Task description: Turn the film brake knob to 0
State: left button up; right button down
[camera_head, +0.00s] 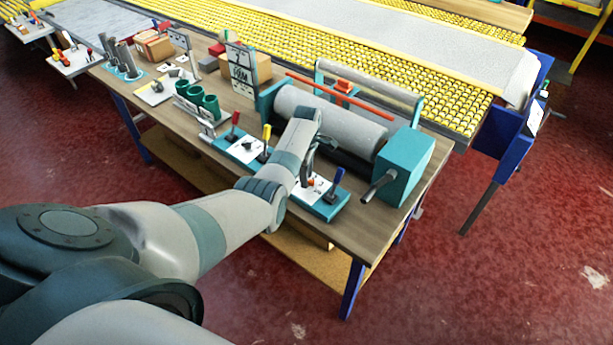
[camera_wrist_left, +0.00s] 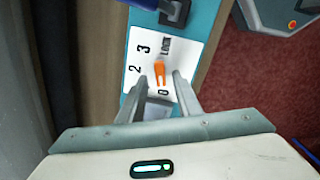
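The film brake knob shows in the left wrist view as an orange pointer (camera_wrist_left: 160,72) on a white dial plate (camera_wrist_left: 135,72). The plate is marked 2, 3, LOCK and 0. The orange piece lies lengthwise with its lower end close to the 0; I cannot tell which end is its pointing tip. My left gripper (camera_wrist_left: 159,80) is open, with a finger on each side of the knob and a visible gap to each. In the head view the knob (camera_head: 311,183) is a small orange spot, partly hidden by my left gripper (camera_head: 305,176). My right gripper is not in view.
The dial sits on a teal control panel (camera_head: 328,211) at the table's front edge, with red, yellow and blue levers (camera_head: 336,181). A grey roller (camera_head: 330,122) and a teal box with a crank (camera_head: 405,163) stand behind and right. Green cups (camera_head: 209,106) stand to the left.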

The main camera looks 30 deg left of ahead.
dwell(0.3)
pick_arm(q)
notch_tip(320, 180, up, 17)
jog(key=shift+r, duration=0.2)
dwell(0.5)
jog(key=shift+f, duration=0.1)
dwell(0.5)
